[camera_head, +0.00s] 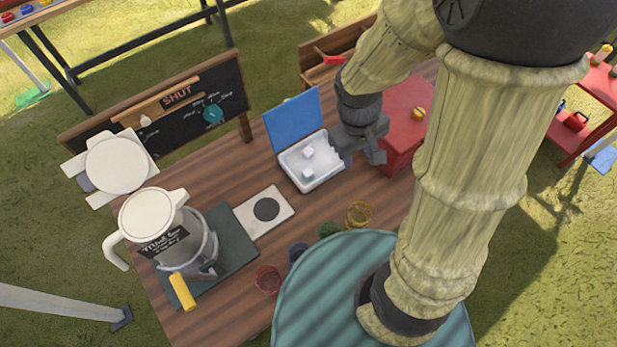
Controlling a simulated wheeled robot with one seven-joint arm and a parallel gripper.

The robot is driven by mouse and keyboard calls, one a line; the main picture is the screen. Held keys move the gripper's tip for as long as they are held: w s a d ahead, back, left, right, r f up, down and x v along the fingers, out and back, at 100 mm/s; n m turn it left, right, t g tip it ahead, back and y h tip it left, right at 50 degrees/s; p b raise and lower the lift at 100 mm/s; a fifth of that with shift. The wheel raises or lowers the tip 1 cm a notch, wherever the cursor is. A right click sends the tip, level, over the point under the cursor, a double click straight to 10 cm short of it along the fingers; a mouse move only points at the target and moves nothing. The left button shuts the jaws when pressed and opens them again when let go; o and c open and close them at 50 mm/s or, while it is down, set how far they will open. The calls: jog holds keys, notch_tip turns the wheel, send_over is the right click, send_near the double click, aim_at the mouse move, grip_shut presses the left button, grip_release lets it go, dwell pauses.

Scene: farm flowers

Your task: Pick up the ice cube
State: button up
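Two pale ice cubes lie in a white open box (316,184) on the wooden table. One ice cube (308,152) is toward the back, and the other ice cube (307,174) is nearer the front left. The box's blue lid (293,118) stands up behind it. My gripper (361,160) is just right of the box, near its right rim, apart from the cubes. Its fingers look spread, with nothing seen between them. My arm hides part of the table on the right.
A red box (402,118) stands right of my gripper. A white pitcher (152,222) is at the left on a dark mat (232,246). Small coloured cups, including a yellow one (359,214) and a red one (268,279), line the front. A chalkboard (185,112) stands behind.

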jog(key=w+a+f+n+t+h+b, duration=0.3)
jog(key=w+a+f+n+h+b, duration=0.1)
jog(key=a+f+n, duration=0.4)
jog(key=w+a+f+n+t+h+b, duration=0.4)
jog(key=a+f+n, duration=0.4)
jog(key=n, duration=0.3)
jog(key=shift+f+h+b, duration=0.4)
jog(key=shift+h+b, duration=0.5)
jog(key=shift+b, duration=0.25)
jog(key=shift+f, duration=0.1)
send_near(308, 175)
jog(key=x, duration=0.2)
jog(key=shift+w+d+p, duration=0.2)
jog(key=shift+w+p, duration=0.1)
jog(key=shift+w, duration=0.2)
jog(key=shift+w+d+f, duration=0.35)
jog(key=shift+d, duration=0.15)
